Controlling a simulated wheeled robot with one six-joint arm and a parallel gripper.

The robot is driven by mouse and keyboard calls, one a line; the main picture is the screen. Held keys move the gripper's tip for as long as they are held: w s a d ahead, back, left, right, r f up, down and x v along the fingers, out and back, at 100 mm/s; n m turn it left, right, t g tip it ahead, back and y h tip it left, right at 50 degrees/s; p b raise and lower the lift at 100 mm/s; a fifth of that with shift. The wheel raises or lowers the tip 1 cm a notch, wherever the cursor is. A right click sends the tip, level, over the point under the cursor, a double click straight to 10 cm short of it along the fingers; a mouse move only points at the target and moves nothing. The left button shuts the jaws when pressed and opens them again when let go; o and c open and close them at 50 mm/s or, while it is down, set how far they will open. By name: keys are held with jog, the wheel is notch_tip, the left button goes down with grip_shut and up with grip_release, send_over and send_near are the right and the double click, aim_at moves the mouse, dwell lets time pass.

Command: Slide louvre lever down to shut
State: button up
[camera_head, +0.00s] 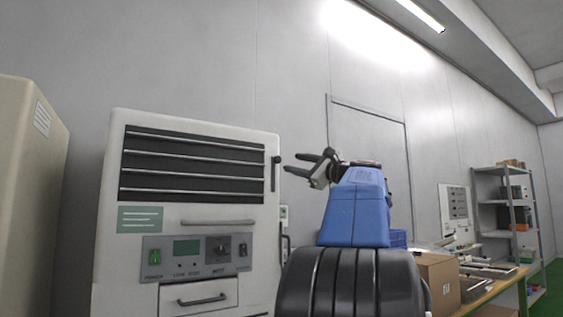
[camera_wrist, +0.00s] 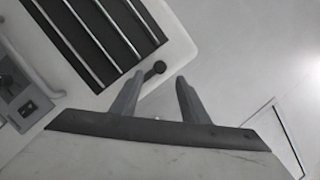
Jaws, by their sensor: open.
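The louvre panel (camera_head: 190,167) is on the upper front of a white cabinet, with dark slots between light slats. Whether a finger touches the knob I cannot tell.
Below the louvres are a control panel (camera_head: 196,254), a handle (camera_head: 218,222) and a drawer (camera_head: 199,298). A beige cabinet (camera_head: 30,190) stands at left. A cardboard box (camera_head: 437,281), a bench and a shelf (camera_head: 507,215) are at right.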

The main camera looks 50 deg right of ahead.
aim_at(279, 159)
jog(key=x, duration=0.8)
